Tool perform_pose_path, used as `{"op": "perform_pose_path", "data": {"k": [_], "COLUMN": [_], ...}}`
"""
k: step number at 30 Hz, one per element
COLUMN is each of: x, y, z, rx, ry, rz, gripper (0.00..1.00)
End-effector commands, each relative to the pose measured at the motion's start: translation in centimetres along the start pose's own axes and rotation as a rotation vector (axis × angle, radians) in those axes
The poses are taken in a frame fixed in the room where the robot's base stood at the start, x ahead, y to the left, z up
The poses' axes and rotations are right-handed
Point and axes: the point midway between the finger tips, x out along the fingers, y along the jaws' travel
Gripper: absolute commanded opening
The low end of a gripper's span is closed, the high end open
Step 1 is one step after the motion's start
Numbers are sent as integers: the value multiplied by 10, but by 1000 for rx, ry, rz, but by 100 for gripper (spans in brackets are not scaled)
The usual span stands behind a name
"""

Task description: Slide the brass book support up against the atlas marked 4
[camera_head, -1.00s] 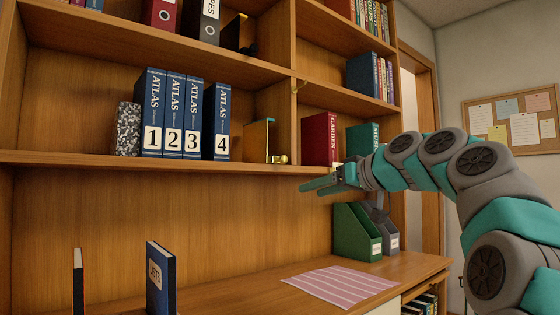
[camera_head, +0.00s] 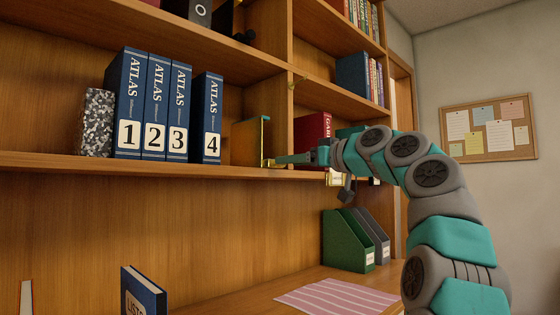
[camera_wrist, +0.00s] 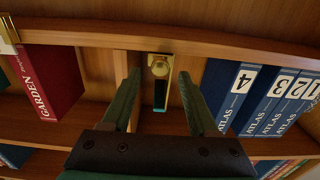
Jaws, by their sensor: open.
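The brass book support (camera_head: 264,140) stands upright on the middle shelf, right of the blue atlas marked 4 (camera_head: 208,115), with a gap between them. In the wrist view the support (camera_wrist: 160,68) shows its round brass knob, and the atlas marked 4 (camera_wrist: 234,95) is to the right. My gripper (camera_head: 279,160) reaches in from the right at the support's foot. In the wrist view its two fingers (camera_wrist: 160,78) are open and apart, with the support visible between them. Whether a finger touches it I cannot tell.
Atlases 1 (camera_head: 129,105), 2 (camera_head: 155,105) and 3 (camera_head: 178,110) stand left of atlas 4, beside a speckled block (camera_head: 96,122). A vertical divider and the red Garden book (camera_wrist: 48,80) are on the support's other side. Another brass piece (camera_head: 337,179) sits near that book.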

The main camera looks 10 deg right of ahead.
Motion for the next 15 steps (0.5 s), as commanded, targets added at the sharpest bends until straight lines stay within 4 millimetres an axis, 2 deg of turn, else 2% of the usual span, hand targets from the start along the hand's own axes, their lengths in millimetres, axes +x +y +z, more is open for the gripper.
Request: {"op": "perform_pose_path", "data": {"k": [3,7,15], "x": [21,37,43], "y": [1,1,0], "z": [0,-1,0], "rx": [2,1,0], "ry": [-3,-3,-1], "rz": [0,1,-1], "gripper": [60,60,60]}}
